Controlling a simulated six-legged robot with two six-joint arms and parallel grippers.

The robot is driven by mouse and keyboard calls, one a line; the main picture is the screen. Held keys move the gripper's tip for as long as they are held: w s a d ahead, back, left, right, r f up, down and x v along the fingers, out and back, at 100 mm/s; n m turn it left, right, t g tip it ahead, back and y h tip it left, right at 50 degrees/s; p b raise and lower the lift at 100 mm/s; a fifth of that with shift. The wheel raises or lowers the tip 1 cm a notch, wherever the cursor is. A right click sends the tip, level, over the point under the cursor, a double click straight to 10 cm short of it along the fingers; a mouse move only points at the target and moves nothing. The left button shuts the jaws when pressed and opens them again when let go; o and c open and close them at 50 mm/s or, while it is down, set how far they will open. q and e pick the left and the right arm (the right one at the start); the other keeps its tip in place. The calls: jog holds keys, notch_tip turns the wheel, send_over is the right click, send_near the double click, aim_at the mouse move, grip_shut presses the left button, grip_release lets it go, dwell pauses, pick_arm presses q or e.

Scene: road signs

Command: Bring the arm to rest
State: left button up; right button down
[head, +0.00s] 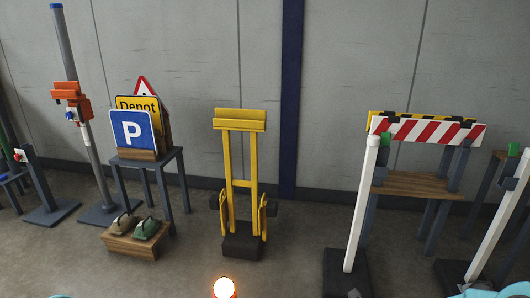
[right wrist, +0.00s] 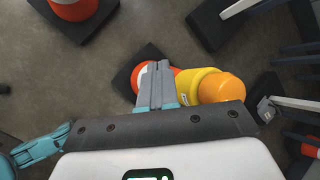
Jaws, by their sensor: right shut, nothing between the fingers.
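My right gripper (right wrist: 158,68) shows in the right wrist view with its two grey fingers together and nothing between them. It is over the floor, with an orange and white cone-like object (right wrist: 142,78) and a yellow lamp with an orange top (right wrist: 205,86) showing beyond and beside the fingers. I cannot tell whether it touches them. In the head view only teal bits of my own body show at the bottom edge. My left gripper is not in view.
A red and white striped barrier board (head: 428,132) is at the right. A yellow hand truck (head: 238,185) stands mid-wall. A table with signs (head: 132,130) is at the left, with a low wooden box (head: 130,246) before it. A lit lamp (head: 224,287) is at the bottom edge.

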jog(key=s+a+f+n+g+y, duration=0.1)
jog(key=s+a+f+n+g, duration=0.1)
jog(key=s+a+f+n, duration=0.45)
jog(key=s+a+f+n+g+y, duration=0.1)
jog(key=s+a+n+g, duration=0.25)
jog(key=s+n, duration=0.6)
jog(key=s+a+f+n+g, duration=0.1)
jog(key=s+a+f+n, duration=0.35)
jog(key=s+n, duration=0.35)
notch_tip(320, 180, up, 25)
jog(key=s+p, duration=0.1)
jog(key=p, duration=2.4)
jog(key=shift+a, duration=0.25)
